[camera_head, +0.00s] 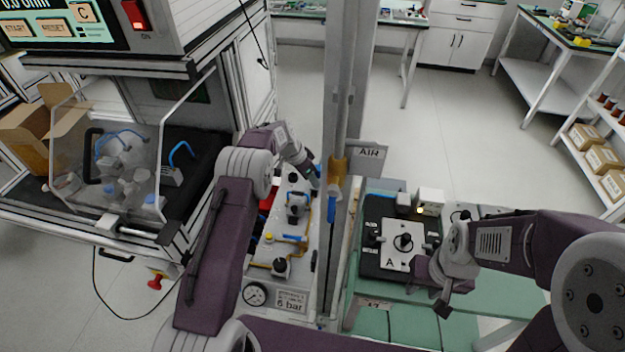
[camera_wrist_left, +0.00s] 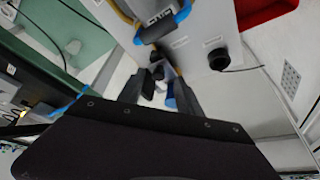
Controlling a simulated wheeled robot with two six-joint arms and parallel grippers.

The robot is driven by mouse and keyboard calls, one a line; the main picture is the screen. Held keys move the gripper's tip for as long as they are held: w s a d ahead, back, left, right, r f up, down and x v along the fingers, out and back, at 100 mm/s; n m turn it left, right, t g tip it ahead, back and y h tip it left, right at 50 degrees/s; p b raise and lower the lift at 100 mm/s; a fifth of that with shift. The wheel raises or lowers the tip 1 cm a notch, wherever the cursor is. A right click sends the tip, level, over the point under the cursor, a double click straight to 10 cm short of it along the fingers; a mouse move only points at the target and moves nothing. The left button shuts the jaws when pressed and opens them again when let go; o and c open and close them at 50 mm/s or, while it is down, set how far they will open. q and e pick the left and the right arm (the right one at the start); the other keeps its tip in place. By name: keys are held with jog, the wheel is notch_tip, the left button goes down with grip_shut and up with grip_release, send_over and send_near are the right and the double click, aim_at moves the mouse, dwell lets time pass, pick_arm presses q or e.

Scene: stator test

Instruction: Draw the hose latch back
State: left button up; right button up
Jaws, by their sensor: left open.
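The air post (camera_head: 345,90) stands upright in the head view, with an AIR sign (camera_head: 369,153) on its right. A brass-coloured hose fitting (camera_head: 338,168) sits on the post, with a blue piece (camera_head: 331,208) hanging below it. I cannot tell which part is the latch. My left gripper (camera_head: 313,175) is just left of the post, close to the fitting. In the left wrist view its dark fingers (camera_wrist_left: 168,90) are apart, near a blue hose with a dark collar (camera_wrist_left: 160,30). I see nothing clearly held. My right gripper (camera_head: 443,300) is by the black board at right; its jaws are unclear.
A pneumatic panel with a gauge (camera_head: 255,293) and a "6 bar" label (camera_head: 291,301) lies left of the post. A board marked A (camera_head: 397,262) sits right of it on a green bench. A test cabinet with a clear guard (camera_head: 105,150) stands at left.

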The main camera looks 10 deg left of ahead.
pick_arm(q)
jog(key=shift+x, duration=0.9)
jog(key=shift+d, duration=0.1)
grip_shut()
jog(key=shift+r, duration=0.1)
dwell(0.6)
